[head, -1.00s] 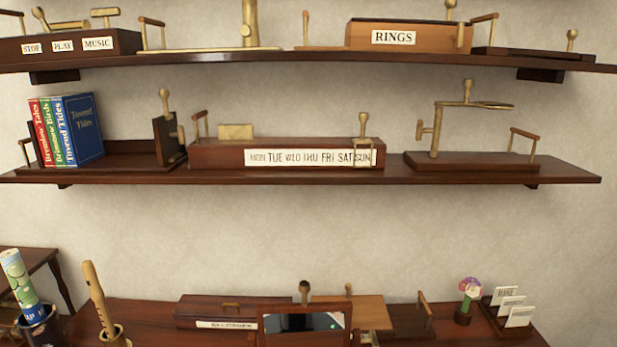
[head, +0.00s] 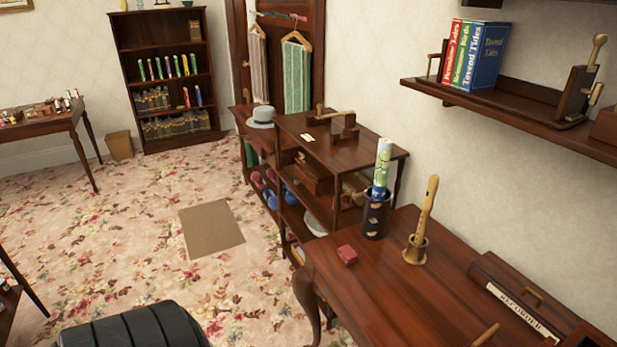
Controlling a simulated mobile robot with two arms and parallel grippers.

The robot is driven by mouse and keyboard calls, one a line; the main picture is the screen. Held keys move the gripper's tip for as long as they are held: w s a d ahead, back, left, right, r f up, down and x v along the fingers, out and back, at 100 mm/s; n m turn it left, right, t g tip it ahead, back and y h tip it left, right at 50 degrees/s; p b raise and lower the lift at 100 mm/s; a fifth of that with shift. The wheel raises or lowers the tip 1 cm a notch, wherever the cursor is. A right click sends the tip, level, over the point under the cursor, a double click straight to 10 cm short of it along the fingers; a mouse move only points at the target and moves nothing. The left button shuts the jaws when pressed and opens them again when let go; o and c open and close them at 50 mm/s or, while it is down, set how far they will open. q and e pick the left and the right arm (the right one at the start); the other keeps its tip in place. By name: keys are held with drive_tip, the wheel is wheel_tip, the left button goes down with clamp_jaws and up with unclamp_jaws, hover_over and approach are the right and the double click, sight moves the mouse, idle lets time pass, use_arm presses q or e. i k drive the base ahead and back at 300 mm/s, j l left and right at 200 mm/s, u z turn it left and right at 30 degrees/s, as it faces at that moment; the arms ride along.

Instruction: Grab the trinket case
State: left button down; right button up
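I cannot tell for sure which thing is the trinket case. A small dark red box (head: 347,255) lies on the near desk (head: 390,292), close to its left edge. A long wooden case (head: 516,297) lies at the desk's right side, with a white label reading RECORDER and a small handle. Another wooden box (head: 308,177) sits on a shelf of the side unit (head: 345,152). Neither of my grippers is in view.
A recorder stands in a wooden cup (head: 415,250) beside a dark pot (head: 375,215) of rolled tubes. A wall shelf (head: 540,122) with books juts out above. Left are a bookcase (head: 165,75), a table (head: 45,122) and open carpet with a brown mat (head: 211,228).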

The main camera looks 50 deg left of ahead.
sight(346, 253)
drive_tip(key=u, duration=1.3)
drive_tip(key=i+j+z, duration=0.15)
drive_tip(key=j, duration=0.25)
drive_tip(key=i, duration=0.05)
